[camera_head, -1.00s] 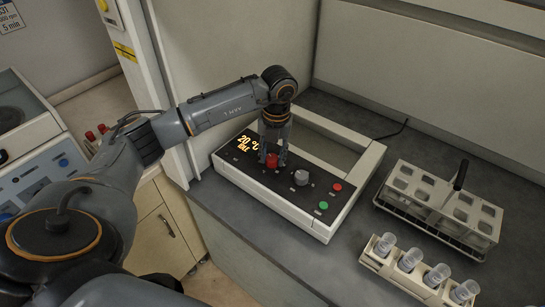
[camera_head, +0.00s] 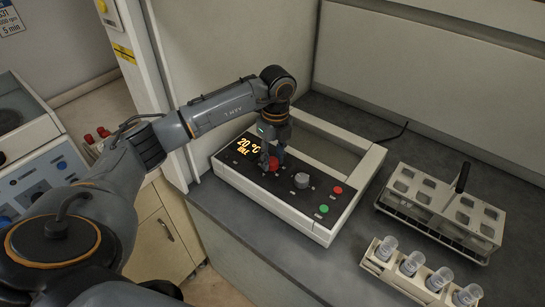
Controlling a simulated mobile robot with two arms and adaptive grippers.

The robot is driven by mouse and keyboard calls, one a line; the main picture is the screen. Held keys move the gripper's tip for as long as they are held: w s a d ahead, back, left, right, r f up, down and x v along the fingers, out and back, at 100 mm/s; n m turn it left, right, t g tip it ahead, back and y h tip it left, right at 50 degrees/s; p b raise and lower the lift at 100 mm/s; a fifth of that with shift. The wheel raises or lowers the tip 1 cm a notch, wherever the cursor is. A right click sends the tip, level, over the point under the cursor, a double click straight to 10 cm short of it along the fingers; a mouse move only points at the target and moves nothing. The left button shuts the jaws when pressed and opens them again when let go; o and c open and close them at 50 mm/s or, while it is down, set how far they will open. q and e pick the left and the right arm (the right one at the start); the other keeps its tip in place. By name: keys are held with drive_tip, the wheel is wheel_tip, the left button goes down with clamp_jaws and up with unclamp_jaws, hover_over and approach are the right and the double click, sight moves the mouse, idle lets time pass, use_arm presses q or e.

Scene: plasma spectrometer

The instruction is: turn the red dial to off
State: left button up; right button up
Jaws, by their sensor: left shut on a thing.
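The red dial (camera_head: 273,163) is on the black front panel of a white device (camera_head: 297,188), just right of the lit orange display (camera_head: 248,146). My left gripper (camera_head: 272,159) points down from above and is shut on the red dial; its fingers hide part of the dial. I cannot read the dial's position marks. A grey knob (camera_head: 301,180) sits to the right of the dial on the same panel. My right gripper is not in view.
A red button (camera_head: 338,189) and a green button (camera_head: 323,209) are at the panel's right end. A tube rack (camera_head: 440,208) and a holder with several capped vials (camera_head: 412,263) stand to the right. A wall is behind.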

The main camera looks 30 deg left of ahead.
sight(274, 159)
use_arm(q)
drive_tip(key=shift+n, duration=0.5)
drive_tip(key=o, duration=1.1)
drive_tip(key=shift+o, duration=0.2)
wheel_tip(274, 159, up, 12)
drive_tip(key=shift+w, duration=0.35)
drive_tip(key=shift+d, duration=0.1)
